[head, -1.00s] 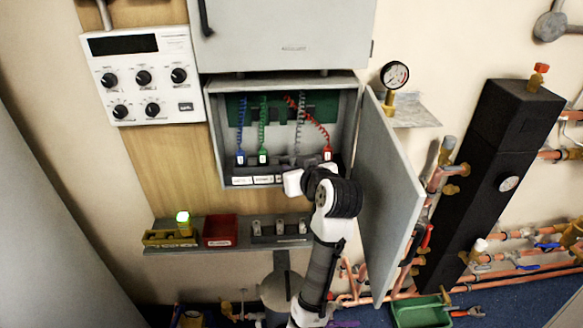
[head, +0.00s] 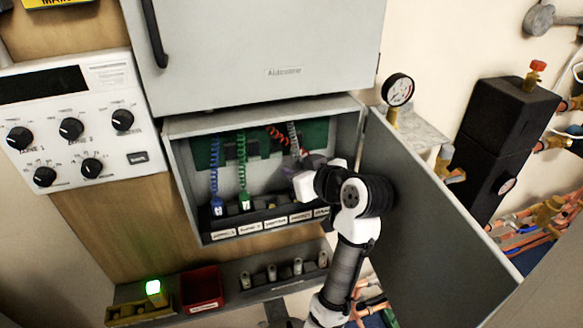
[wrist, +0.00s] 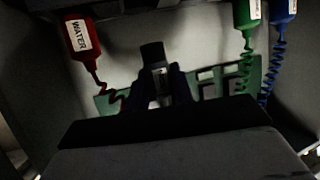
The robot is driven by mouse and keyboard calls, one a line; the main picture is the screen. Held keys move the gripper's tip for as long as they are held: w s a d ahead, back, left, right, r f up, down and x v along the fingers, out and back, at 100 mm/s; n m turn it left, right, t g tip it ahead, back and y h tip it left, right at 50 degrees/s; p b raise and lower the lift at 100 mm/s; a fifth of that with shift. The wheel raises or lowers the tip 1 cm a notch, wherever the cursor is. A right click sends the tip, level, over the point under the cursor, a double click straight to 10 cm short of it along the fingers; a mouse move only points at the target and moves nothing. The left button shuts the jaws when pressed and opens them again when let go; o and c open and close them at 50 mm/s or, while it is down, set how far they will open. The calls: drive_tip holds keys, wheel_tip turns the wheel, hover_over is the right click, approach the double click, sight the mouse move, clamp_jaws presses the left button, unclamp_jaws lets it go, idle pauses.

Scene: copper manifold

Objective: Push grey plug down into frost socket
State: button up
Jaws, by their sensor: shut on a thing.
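In the wrist view my gripper (wrist: 161,84) is shut on the grey plug (wrist: 153,57), a dark grey block between two dark fingers. In the head view my gripper (head: 304,170) is inside the open grey cabinet, above the right part of the labelled socket row (head: 275,224). The grey coiled cord (head: 294,138) runs down to my gripper, which hides the plug there. The labels are too small to read, so I cannot tell which socket is frost. Whether the plug touches a socket is not visible.
A blue plug (head: 217,206) and a green plug (head: 245,202) stand at the row's left. The red WATER plug (wrist: 80,38) shows in the wrist view. The open cabinet door (head: 430,190) is close to my arm's right. A shelf below holds a red bin (head: 202,290).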

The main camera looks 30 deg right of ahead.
drive_tip(key=shift+w+d, duration=0.1)
drive_tip(key=shift+f, duration=0.1)
drive_tip(key=shift+f, duration=1.35)
drive_tip(key=shift+f+b, duration=0.8)
drive_tip(key=shift+f, duration=0.4)
idle(0.3)
drive_tip(key=o, duration=1)
drive_tip(key=shift+o, duration=0.2)
drive_tip(key=shift+r, duration=0.1)
